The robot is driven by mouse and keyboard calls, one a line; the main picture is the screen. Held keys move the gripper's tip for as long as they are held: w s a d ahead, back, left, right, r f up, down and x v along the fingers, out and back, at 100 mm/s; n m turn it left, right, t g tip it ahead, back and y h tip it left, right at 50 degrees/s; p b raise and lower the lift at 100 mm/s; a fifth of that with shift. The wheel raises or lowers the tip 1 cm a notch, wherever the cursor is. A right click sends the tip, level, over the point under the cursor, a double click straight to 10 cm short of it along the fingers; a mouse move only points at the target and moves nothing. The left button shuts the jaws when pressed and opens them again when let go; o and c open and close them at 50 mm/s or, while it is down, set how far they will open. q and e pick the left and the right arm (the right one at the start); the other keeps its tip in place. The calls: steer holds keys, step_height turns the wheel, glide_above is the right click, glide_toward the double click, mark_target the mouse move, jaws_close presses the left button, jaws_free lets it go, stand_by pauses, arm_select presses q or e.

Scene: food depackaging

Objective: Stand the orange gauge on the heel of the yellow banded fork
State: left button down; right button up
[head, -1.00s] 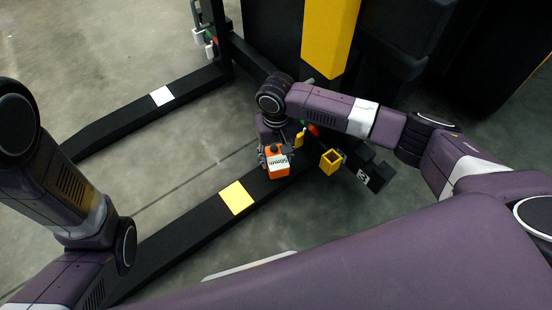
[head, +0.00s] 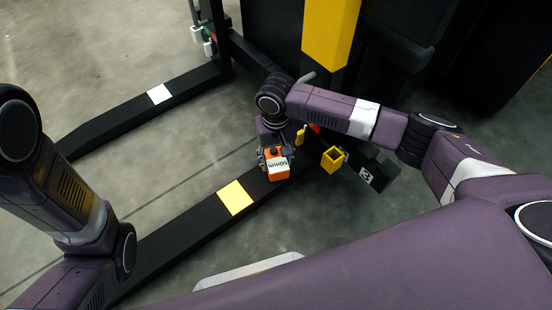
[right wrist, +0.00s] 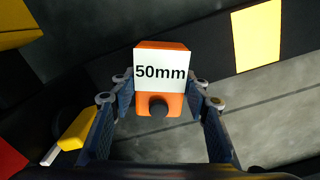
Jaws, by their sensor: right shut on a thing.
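The orange gauge (head: 278,166) has a white "50mm" label and a black knob. It also shows in the right wrist view (right wrist: 162,103), held between the fingers. My right gripper (head: 272,158) is shut on the gauge, which appears over the heel end of the near fork. That black fork (head: 190,227) carries a yellow band (head: 236,198); the band also shows at the upper right of the right wrist view (right wrist: 257,36). I cannot tell whether the gauge touches the fork. My left arm is at the left of the head view; its gripper is out of view.
A second black fork (head: 115,123) with a white band (head: 159,94) lies farther off. A yellow open box (head: 333,159) and a black tag marked 3 (head: 366,175) are just right of the gauge. A yellow post (head: 331,30) rises behind. Grey floor is clear between the forks.

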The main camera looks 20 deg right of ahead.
mark_target(276, 160)
steer(key=shift+f, duration=0.45)
steer(key=o, duration=1.6)
step_height(276, 160, up, 12)
